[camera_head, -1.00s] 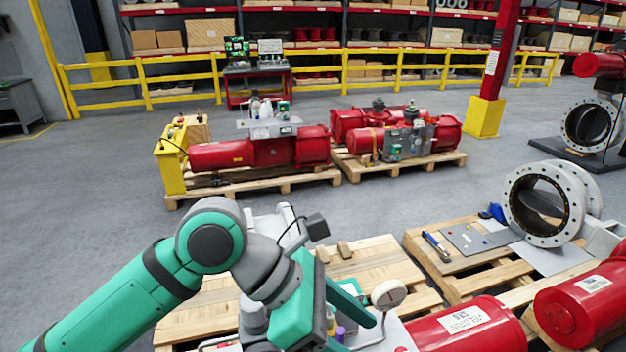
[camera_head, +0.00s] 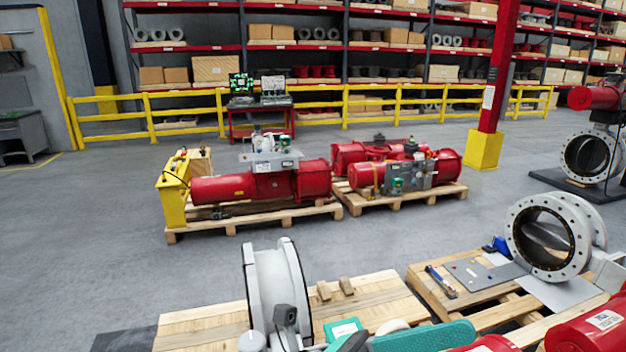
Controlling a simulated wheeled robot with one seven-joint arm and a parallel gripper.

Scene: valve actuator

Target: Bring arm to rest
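My gripper is not in view, and I cannot see whether it is open or shut. A pale grey valve ring (camera_head: 268,285) stands upright on the near wooden pallet (camera_head: 200,325). A dark grey box (camera_head: 285,315) shows in front of the ring; I cannot tell what it belongs to. Part of a red actuator (camera_head: 490,345) shows at the bottom edge.
A pallet with a hammer (camera_head: 441,281), a grey plate (camera_head: 484,272) and a large flanged valve (camera_head: 545,238) stands at right. Red actuators on pallets (camera_head: 262,186) stand farther back. A yellow railing (camera_head: 190,110) fronts the shelves. The floor between is clear.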

